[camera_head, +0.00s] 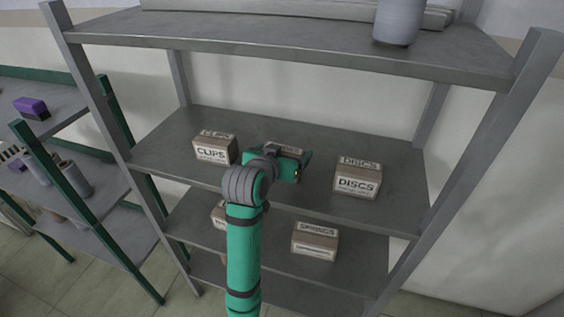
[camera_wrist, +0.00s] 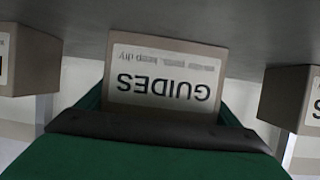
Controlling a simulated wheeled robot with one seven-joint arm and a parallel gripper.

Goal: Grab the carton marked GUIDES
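The GUIDES carton (camera_wrist: 165,82), brown with a white label, shows upside down in the middle of the wrist view. It sits on the middle shelf between two other cartons. My gripper (camera_wrist: 164,105) is at its front face, with one green finger at each side of it. The fingers look spread, and I see no clear grip on the carton. In the head view my gripper (camera_head: 292,167) reaches over the middle shelf and hides most of the GUIDES carton (camera_head: 284,149); only its upper part shows.
On the same shelf (camera_head: 315,205), the CLIPS carton (camera_head: 212,150) stands left and the DISCS carton (camera_head: 357,180) right. The SPRINGS carton (camera_head: 315,242) and a partly hidden carton (camera_head: 218,215) are on the shelf below. The upper shelf (camera_head: 290,50) overhangs. A grey post (camera_head: 480,150) stands right.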

